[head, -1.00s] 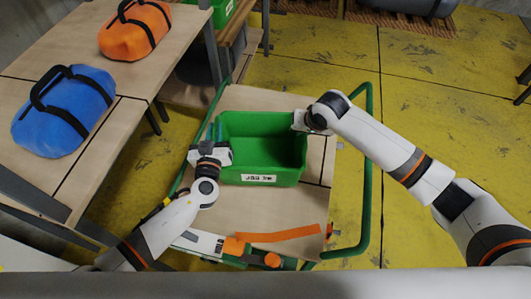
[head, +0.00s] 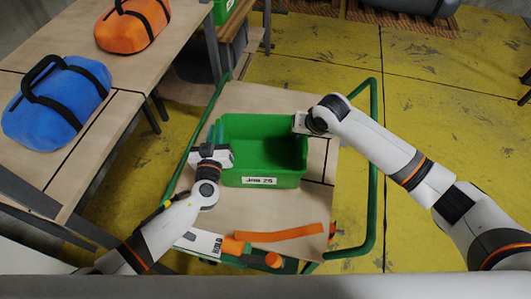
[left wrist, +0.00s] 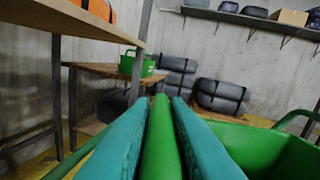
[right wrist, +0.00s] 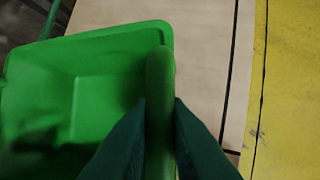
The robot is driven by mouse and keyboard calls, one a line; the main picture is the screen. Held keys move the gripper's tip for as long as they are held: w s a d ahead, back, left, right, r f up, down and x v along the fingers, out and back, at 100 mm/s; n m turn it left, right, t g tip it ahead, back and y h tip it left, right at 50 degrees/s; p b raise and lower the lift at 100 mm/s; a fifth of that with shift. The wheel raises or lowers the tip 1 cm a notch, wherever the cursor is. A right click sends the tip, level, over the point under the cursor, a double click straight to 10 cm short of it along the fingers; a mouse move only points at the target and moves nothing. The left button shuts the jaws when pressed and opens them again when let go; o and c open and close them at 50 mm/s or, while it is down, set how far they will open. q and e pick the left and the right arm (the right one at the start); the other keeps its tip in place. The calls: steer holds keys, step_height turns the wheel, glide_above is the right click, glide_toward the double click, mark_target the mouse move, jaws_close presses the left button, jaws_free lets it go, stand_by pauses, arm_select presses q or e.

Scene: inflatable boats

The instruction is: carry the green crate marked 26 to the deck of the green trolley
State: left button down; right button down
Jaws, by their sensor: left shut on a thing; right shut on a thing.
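The green crate (head: 262,181) has a white label reading JOB and a number, 25 or 26, too small to be certain. It is level over the wooden deck (head: 265,212) of the trolley with green rails (head: 377,170). I cannot tell whether its base touches the deck. My left gripper (head: 214,152) is shut on the crate's left rim, seen between the fingers in the left wrist view (left wrist: 160,130). My right gripper (head: 304,122) is shut on the right rim, also between its fingers in the right wrist view (right wrist: 159,115). The crate's inside looks empty where visible.
An orange strap (head: 282,236) and a card reading HOLD (head: 203,243) lie at the near side. A blue bag (head: 57,108) and an orange bag (head: 132,24) stand on tables at left. Another green crate (left wrist: 138,64) stands behind. Yellow floor (head: 440,110) is clear at right.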

arm_select(q)
steer(key=shift+a+f+b, duration=0.15)
steer(key=shift+f+b, duration=0.35)
steer(key=shift+f, duration=0.1)
arm_select(e)
steer(key=shift+d+f, duration=0.1)
steer(key=shift+f, duration=0.65)
arm_select(q)
steer(key=c, duration=1.4)
jaws_free()
arm_select(e)
steer(key=c, duration=1.4)
jaws_free()
steer(key=shift+r, duration=0.1)
arm_select(q)
steer(key=shift+o, duration=0.2)
steer(key=shift+s, duration=0.15)
steer(key=shift+s, duration=0.4)
arm_select(e)
steer(key=shift+r, duration=0.1)
arm_select(q)
steer(key=s, duration=1.1)
steer(key=shift+a, duration=0.2)
arm_select(e)
steer(key=v, duration=1.2)
